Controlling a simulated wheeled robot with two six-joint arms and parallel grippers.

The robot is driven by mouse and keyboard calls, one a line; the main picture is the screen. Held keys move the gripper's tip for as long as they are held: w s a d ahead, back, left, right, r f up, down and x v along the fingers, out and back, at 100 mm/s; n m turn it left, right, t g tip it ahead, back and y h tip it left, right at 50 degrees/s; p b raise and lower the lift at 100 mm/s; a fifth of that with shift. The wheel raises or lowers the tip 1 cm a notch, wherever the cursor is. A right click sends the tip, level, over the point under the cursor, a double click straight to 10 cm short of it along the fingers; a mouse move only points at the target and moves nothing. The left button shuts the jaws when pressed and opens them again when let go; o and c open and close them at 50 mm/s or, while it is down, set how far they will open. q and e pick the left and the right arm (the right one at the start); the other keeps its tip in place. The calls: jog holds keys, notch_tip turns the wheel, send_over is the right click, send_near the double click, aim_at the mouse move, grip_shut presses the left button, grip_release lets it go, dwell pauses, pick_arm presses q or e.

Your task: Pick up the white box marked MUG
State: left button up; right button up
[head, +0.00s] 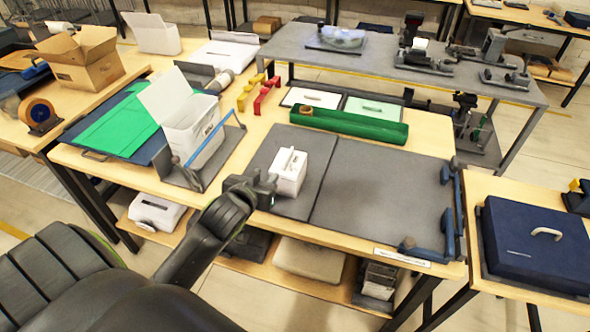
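A small white box (291,171) stands upright on the dark grey mat (327,198) near the front of the middle table. A raised strip or handle shows on its top. Any marking on it is too small to read. My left gripper (271,183) is at the box's left side, very close to it or touching. Its fingers are small and partly hidden against the box, so I cannot tell whether they are open or shut. My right gripper is not in view.
An open white bin (194,137) stands left of the box. A green tray (349,126) lies behind the mat. A blue clamp-like fixture (447,215) is at the right. The mat right of the box is clear. A dark blue case (538,244) sits on the right table.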

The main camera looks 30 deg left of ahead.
aim_at(286, 158)
pick_arm(q)
jog(key=p+x, duration=0.1)
jog(key=x, duration=1)
jog(key=shift+w+f, duration=0.15)
jog(key=shift+w, duration=0.25)
jog(key=shift+w+a+f+p, duration=0.1)
jog(key=shift+w+f+p, duration=0.05)
jog(key=shift+w+p, duration=0.35)
jog(key=shift+x, duration=2.1)
jog(key=shift+c, duration=0.4)
grip_shut()
